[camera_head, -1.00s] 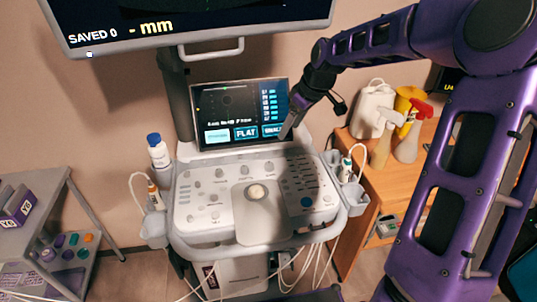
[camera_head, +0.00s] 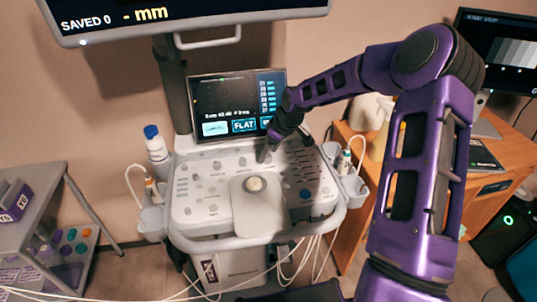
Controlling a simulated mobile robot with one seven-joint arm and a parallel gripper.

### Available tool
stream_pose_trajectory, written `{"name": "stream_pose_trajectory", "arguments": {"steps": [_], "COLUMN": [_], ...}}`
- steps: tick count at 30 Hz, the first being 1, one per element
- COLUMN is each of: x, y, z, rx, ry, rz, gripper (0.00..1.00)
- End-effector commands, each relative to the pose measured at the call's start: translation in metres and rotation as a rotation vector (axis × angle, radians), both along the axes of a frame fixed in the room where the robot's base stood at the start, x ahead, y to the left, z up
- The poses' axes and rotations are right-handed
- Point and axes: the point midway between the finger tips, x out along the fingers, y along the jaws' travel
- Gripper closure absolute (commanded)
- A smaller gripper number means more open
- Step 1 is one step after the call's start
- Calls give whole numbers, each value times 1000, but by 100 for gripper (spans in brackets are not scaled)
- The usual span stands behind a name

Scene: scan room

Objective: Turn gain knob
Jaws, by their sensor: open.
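The ultrasound console's control panel (camera_head: 209,224) carries several small knobs, sliders and buttons around a pale trackball (camera_head: 254,184). A row of small knobs, one of them a grey knob (camera_head: 215,166), runs along the panel's upper part; their labels are too small to read, so I cannot tell which is gain. My gripper (camera_head: 264,156) is open and points down at the upper middle of the panel, close to this row. I cannot tell whether it touches a knob, and its fingers hide part of the row.
A touch screen (camera_head: 225,100) stands just behind the panel, under a large monitor (camera_head: 190,12). A bottle (camera_head: 156,150) and probe holders (camera_head: 152,219) flank the panel. White cables hang in front. A grey cart (camera_head: 38,178) is left, a wooden desk (camera_head: 505,160) right.

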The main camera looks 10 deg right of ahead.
Motion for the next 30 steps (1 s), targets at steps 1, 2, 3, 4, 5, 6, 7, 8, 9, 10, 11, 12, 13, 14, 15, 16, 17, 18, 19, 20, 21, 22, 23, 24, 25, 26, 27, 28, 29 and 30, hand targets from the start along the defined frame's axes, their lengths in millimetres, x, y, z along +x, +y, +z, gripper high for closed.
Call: {"name": "stream_pose_trajectory", "arguments": {"steps": [1, 2, 3, 4, 5, 6, 7, 8, 9, 10, 11, 12, 13, 14, 15, 16, 17, 18, 19, 20, 21, 22, 23, 24, 25, 26, 27, 28, 29, 30], "x": [1, 2, 2, 2, 3, 3, 3, 3, 3, 3, 3, 3, 3, 3, 3, 3, 3, 3, 3, 3, 3, 3, 3, 3, 3, 3, 3, 3, 3, 3], "y": [2, 2, 3, 3, 3, 3, 3, 3, 3, 3, 3, 3, 3, 3, 3, 3, 3, 3, 3, 3, 3, 3, 3, 3, 3, 3, 3, 3, 3, 3], "z": [-5, -7, -8, -9, -10, -10, -10, -10, -10, -10, -10, -10, -10, -10, -10, -10, -10, -10, -10, -10, -10, -10, -10, -10, -10, -10, -10, -10, -10, -10], "rx": [1, 0, 0, 0, -1, -1, -1, 0, -1, -1, -1, 0, 0, 0, 0, 0, 0, 0, 0, 0, 0, 0, 0, 0, 0, 0, 0, 0, -1, 0], "ry": [2, 2, 1, 1, -1, -1, -1, 0, -1, -1, -1, 0, 0, 0, 0, 0, 0, 0, 0, 0, 0, 0, 0, 0, 0, 0, 0, 0, -1, 0], "rz": [1, 2, 1, 1, 2, 2, 2, 1, 1, 1, 1, 1, 1, 1, 1, 1, 1, 1, 1, 1, 1, 1, 1, 1, 1, 1, 1, 1, 0, -2], "gripper": [31, 31, 31, 31, 31, 31, 31, 31, 31, 31, 31, 31, 33, 38, 45, 51, 56, 63, 69, 74, 81, 87, 92, 99, 100, 100, 100, 100, 100, 100]}}
